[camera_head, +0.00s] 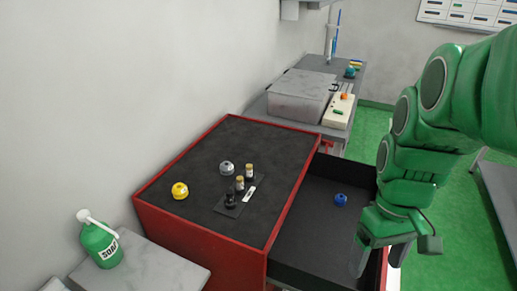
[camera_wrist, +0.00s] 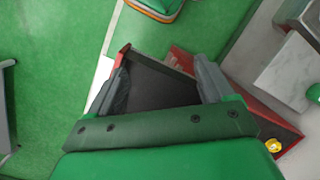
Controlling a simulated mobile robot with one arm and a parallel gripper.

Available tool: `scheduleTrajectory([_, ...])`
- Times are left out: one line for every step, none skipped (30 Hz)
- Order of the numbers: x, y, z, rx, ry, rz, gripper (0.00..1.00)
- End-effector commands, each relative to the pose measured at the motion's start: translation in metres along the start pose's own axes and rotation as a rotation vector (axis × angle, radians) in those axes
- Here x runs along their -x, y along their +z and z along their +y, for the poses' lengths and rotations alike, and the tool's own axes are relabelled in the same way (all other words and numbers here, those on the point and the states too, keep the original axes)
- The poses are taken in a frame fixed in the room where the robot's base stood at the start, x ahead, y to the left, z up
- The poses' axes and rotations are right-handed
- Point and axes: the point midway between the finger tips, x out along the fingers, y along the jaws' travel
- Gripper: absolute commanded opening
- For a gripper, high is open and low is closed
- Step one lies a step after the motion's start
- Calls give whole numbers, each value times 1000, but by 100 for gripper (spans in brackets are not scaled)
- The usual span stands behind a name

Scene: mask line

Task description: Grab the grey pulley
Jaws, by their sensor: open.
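A small grey pulley (camera_head: 227,168) sits on the black top of the red cabinet (camera_head: 250,138) in the head view, behind a small dark plate with bottles. My gripper (camera_head: 362,258) is at the right, over the front of the open drawer (camera_head: 312,240), well apart from the pulley. In the wrist view my gripper (camera_wrist: 160,85) is open, its two grey fingers spread wide with nothing between them but the dark drawer floor behind. The grey pulley does not show in the wrist view.
A yellow pulley (camera_head: 180,190) is on the cabinet top, and a blue one (camera_head: 340,199) lies in the drawer. A dark plate (camera_head: 230,207) holds small bottles. A green jug (camera_head: 99,244) stands on a grey slab at lower left. A grey bin (camera_head: 299,93) is behind.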

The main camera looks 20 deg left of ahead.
Motion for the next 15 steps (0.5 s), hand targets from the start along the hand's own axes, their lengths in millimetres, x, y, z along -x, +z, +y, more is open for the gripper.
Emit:
scheduleTrajectory([2, -10, 7, 32, 34, -21, 82])
scheduleTrajectory([3, -16, 12, 52, 55, -33, 82])
scheduleTrajectory([6, -23, 17, 76, 83, -46, 82])
scheduleTrajectory([7, -28, 22, 96, 105, -57, 82])
scheduleTrajectory([8, -33, 25, 115, 125, -69, 82])
scheduleTrajectory([10, -41, 30, 141, 155, -88, 82])
scheduleTrajectory([11, -47, 34, 161, 175, -101, 82])
scheduleTrajectory([14, -53, 37, 180, 197, -111, 82])
scheduleTrajectory([16, -62, 41, 209, 226, -125, 82])
scheduleTrajectory([18, -68, 44, 229, 247, -138, 82])
scheduleTrajectory([19, -74, 46, 249, 269, -152, 82])
scheduleTrajectory([21, -83, 49, 278, 297, -171, 82])
scheduleTrajectory([23, -90, 51, 299, 319, -182, 82])
scheduleTrajectory([25, -98, 53, 320, 341, -192, 82])
scheduleTrajectory([28, -108, 54, 350, 370, -208, 82])
